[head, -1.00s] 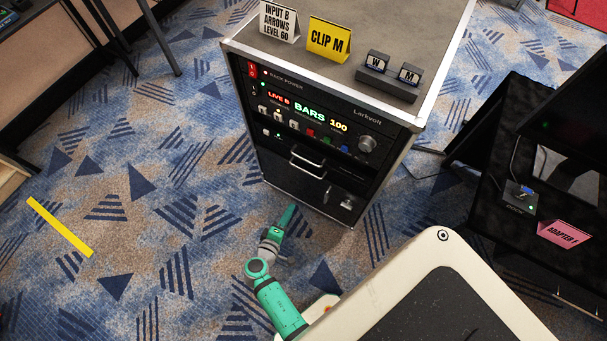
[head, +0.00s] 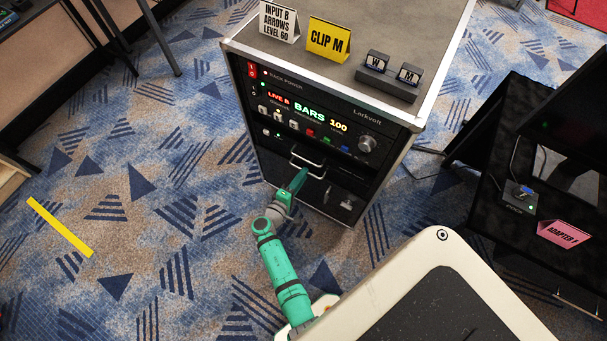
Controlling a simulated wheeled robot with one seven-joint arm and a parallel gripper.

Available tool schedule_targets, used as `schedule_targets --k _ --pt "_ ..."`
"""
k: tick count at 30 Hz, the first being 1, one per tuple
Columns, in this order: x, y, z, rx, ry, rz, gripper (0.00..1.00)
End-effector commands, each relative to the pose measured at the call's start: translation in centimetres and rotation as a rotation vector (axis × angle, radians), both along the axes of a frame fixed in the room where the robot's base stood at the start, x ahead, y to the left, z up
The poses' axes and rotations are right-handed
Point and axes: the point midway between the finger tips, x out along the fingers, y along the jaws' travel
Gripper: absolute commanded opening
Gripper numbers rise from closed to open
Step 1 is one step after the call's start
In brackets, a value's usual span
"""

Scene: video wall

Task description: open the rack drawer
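The rack (head: 272,137) is a black case with pale metal edges and a grey top. Its drawer (head: 325,176) is low on the front panel, with a silver bar handle (head: 307,162); it looks shut, its face flush with the panel. A small silver latch or lock (head: 347,205) sits below and right of the handle. My gripper (head: 300,176), green, is in front of the panel just below the handle, its tip close to the handle's lower side. I cannot tell whether it touches the handle or whether its fingers are apart.
Above the drawer are a lit display (head: 310,112), coloured buttons and a knob (head: 367,144). Signs, including a yellow one (head: 329,39), and two labelled blocks stand on top. A black stand (head: 500,180) with a pink card (head: 565,233) is at right.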

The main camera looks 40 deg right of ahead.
Motion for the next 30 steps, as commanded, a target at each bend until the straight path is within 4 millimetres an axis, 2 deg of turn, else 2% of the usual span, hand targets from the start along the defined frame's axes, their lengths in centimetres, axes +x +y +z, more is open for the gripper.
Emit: schedule_targets --k 6,14,15,18,30 --pt "0.57 -1.34 -0.30 0.000 -0.001 0.000 0.27" --pt "0.61 -1.45 -0.35 0.001 -0.001 0.001 0.27" --pt "0.61 -1.44 -0.35 0.001 -0.001 0.001 0.25" --pt "0.61 -1.44 -0.35 0.001 -0.001 0.001 0.01" --pt "-0.11 -1.19 -0.37 0.001 0.000 -0.009 0.00"
